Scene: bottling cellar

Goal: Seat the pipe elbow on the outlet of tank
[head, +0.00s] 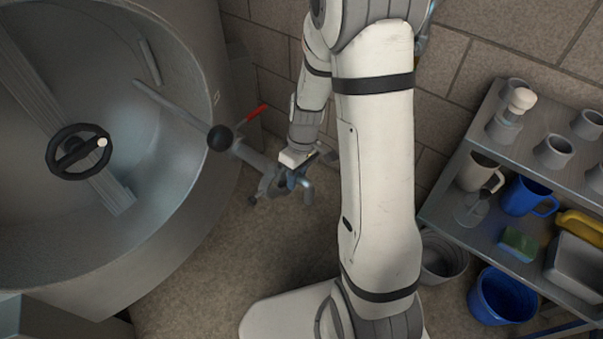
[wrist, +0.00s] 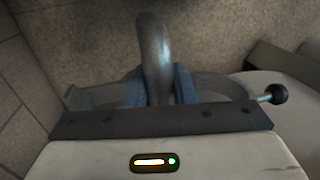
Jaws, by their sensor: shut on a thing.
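The pipe elbow (wrist: 153,45) is a curved grey metal tube. In the wrist view it stands between the blue pads of my gripper (wrist: 159,84), which is shut on it. In the head view my gripper (head: 290,181) is low beside the tank, and a bent grey end of the elbow (head: 308,192) shows just right of it. The large steel tank (head: 190,225) fills the left. Its outlet pipe (head: 246,153), near a red-handled valve (head: 250,113), runs down toward my gripper. Whether elbow and outlet touch is hidden.
A black handwheel (head: 70,152) and a lever with a black ball knob (head: 220,138) are on the tank side. At right stands a shelf (head: 440,205) with cups and a sponge; buckets (head: 498,296) stand below. Floor (head: 205,285) below the gripper is clear.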

